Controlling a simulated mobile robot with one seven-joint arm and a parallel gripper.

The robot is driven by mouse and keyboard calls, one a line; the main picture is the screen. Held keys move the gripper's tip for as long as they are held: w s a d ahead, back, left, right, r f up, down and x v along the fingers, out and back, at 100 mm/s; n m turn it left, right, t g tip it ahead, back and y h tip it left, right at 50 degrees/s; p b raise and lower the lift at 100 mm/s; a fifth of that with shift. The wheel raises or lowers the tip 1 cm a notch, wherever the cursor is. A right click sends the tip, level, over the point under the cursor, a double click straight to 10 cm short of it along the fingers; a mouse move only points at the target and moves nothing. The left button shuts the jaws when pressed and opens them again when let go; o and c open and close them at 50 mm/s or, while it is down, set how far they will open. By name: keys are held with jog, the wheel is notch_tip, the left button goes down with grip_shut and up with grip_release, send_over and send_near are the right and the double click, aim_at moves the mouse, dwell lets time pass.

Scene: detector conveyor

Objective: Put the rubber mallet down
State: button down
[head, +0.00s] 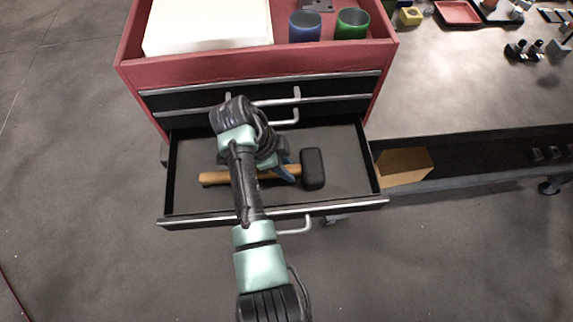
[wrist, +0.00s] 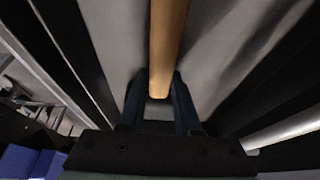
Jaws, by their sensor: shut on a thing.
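The rubber mallet has a black head (head: 313,168) and a tan wooden handle (head: 216,179). It lies level, pointing left to right, within the open drawer (head: 345,190). My gripper (head: 287,172) is shut on the handle, with a blue finger showing close to the mallet's head. In the wrist view the handle (wrist: 168,40) runs between the two fingers (wrist: 160,88) of my gripper. My arm hides the middle of the handle in the head view. I cannot tell whether the mallet touches the drawer floor.
The red tool cabinet (head: 190,70) has shut drawers above the open one. A white block (head: 205,25), a blue cup (head: 305,27) and a green cup (head: 352,24) stand on top. A cardboard box (head: 405,165) sits right of the drawer. The drawer floor around the mallet looks clear.

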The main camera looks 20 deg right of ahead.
jog(key=c, duration=0.6)
grip_release()
jog(key=p+v, duration=0.1)
jog(key=v, duration=1.1)
